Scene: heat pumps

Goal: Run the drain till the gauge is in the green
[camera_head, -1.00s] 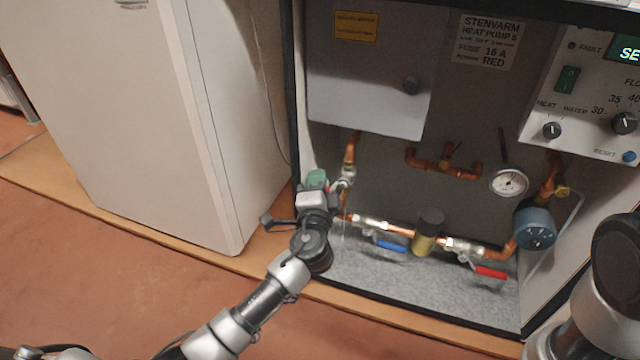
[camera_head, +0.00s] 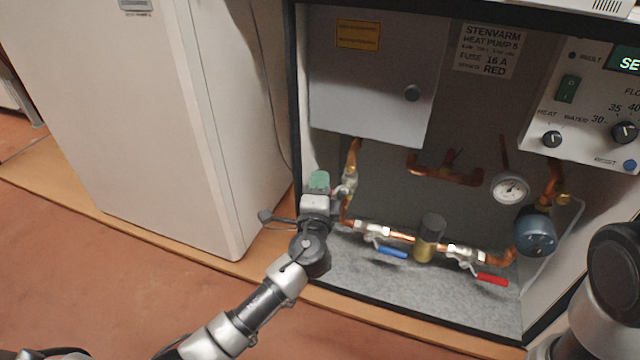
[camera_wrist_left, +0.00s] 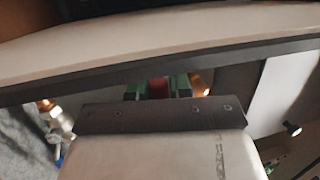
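The gauge (camera_head: 510,188) is a round white dial inside the open cabinet at the right; its coloured zones are too small to read. My left gripper (camera_head: 319,180), with green fingers, is at the cabinet's left side, beside the copper pipe and its valve fitting (camera_head: 348,184). In the left wrist view a red piece (camera_wrist_left: 158,88), seemingly a drain handle, fills the gap between the gripper's green fingers (camera_wrist_left: 158,94). The gripper and arm hide that piece in the head view. My right gripper is out of view; only part of my right arm shows at lower right.
A blue-handled valve (camera_head: 392,252) and a red-handled valve (camera_head: 491,279) sit on the low pipe, with a brass part (camera_head: 428,245) between them. A blue pump (camera_head: 536,232) is at right. The control panel (camera_head: 590,100) is above. A white appliance (camera_head: 150,120) stands left.

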